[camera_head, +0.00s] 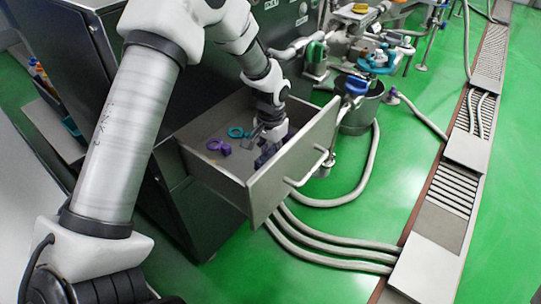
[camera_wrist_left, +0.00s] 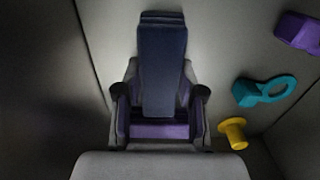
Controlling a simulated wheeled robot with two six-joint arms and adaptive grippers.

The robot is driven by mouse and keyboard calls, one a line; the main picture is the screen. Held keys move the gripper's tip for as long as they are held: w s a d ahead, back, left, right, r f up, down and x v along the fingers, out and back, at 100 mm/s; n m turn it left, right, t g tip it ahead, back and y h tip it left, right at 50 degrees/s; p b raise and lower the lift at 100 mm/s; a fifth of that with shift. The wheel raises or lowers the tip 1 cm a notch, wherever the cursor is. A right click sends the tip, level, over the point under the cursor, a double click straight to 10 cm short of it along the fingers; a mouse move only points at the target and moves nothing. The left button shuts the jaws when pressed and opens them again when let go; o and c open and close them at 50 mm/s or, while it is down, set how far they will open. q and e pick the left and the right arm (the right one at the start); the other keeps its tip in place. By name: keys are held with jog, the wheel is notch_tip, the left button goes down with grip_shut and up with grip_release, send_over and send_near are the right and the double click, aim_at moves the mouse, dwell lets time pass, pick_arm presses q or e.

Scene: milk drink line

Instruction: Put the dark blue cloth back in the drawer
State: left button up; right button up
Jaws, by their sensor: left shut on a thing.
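The dark blue cloth (camera_wrist_left: 163,70) is a folded, narrow strip between the fingers of my left gripper (camera_wrist_left: 160,108) in the left wrist view. A purple piece shows just below it, between the finger bases. In the head view, my left gripper (camera_head: 262,136) reaches down inside the open drawer (camera_head: 240,182). Dark blue cloth (camera_head: 265,155) shows at its fingertips, inside the drawer walls. Whether the cloth touches the drawer floor cannot be told. My right gripper is not in view.
In the drawer lie a teal ring piece (camera_head: 236,132), a purple piece (camera_head: 219,146) and a yellow piece (camera_wrist_left: 233,132). The drawer front with its bar handle (camera_head: 308,172) stands out from the dark cabinet (camera_head: 190,225). A metal bucket (camera_head: 360,115) and hoses are to the right.

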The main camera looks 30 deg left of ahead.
aim_at(271, 153)
pick_arm(q)
jog(key=o, duration=1.1)
jog(key=shift+f, duration=0.1)
notch_tip(271, 153, up, 12)
jog(key=p, duration=0.3)
jog(key=shift+r, duration=0.2)
